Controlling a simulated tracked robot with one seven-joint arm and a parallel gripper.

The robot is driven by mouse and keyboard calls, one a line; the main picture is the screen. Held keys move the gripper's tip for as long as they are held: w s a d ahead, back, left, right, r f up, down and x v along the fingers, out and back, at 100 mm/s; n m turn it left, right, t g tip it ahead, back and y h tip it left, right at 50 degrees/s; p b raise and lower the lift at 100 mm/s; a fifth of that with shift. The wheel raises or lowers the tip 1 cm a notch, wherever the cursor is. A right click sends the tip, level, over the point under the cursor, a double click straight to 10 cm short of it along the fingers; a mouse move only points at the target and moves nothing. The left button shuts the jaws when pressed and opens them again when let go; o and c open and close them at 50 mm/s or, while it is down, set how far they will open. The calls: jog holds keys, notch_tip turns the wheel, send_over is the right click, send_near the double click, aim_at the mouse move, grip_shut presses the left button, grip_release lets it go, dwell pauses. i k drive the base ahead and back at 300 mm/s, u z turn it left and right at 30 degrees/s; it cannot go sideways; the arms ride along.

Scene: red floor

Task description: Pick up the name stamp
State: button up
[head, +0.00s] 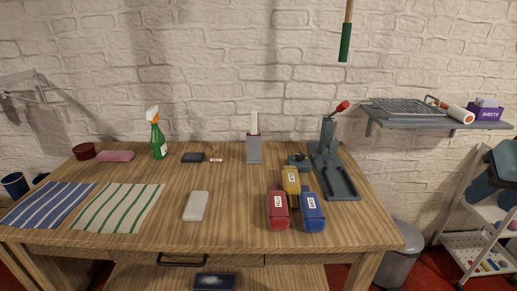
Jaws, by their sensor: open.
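No thing is plainly marked as the name stamp, and I cannot tell for certain which it is. A small pale block with dark marks (216,160) lies toward the back of the wooden table, beside a flat dark pad-like box (193,158). A small dark piece with a knob (298,159) sits further right, beside the grey press with a red-tipped lever (333,160). These are too small to make out in detail. My gripper is not in view.
A green-ended rod (345,42) hangs above.

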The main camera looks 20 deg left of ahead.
aim_at(215, 157)
jog(key=z, duration=1.2)
jog(key=k, duration=1.7)
jog(key=u, duration=1.85)
jog(key=i, duration=1.6)
